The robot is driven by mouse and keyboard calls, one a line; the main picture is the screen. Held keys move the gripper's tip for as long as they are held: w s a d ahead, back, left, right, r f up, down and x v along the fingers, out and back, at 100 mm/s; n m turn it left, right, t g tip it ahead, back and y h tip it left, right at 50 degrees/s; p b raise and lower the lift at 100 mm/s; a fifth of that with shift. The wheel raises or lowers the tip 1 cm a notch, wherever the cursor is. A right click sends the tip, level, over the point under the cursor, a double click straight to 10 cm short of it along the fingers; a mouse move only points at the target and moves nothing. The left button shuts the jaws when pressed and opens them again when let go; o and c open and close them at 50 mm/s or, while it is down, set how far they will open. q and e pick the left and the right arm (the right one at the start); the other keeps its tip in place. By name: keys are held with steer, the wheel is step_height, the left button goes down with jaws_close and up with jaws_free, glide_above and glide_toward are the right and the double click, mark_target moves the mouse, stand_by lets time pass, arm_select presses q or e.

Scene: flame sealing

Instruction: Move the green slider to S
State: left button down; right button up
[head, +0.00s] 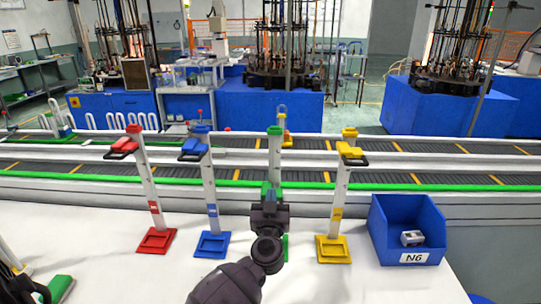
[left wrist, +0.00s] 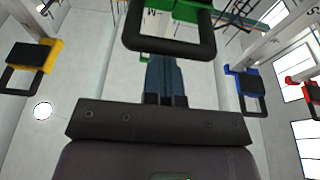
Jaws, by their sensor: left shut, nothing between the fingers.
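The green slider (head: 268,187) sits low on the white post with a green top (head: 275,131), partly hidden by my left gripper (head: 268,205) in the head view. In the left wrist view the green slider (left wrist: 190,10) shows at the top with its black loop handle (left wrist: 170,50), and an M is printed on the post beside it. My left gripper (left wrist: 166,70) is shut and empty, its fingertips close to the loop's lower bar; I cannot tell whether they touch. The S mark on the green post cannot be made out. My right gripper is not in view.
The red (head: 121,148), blue (head: 193,148) and yellow (head: 350,150) sliders are high on neighbouring posts. A blue bin (head: 380,225) marked N6 stands at the right. A conveyor (head: 420,181) runs behind the white table (head: 110,275).

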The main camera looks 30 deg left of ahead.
arm_select(q)
steer(key=s+d+p, duration=0.2)
steer(key=s+d, duration=0.3)
steer(key=s, duration=0.3)
steer(key=shift+s+d, duration=0.15)
steer(key=shift+s, duration=0.15)
stand_by(0.6)
stand_by(0.4)
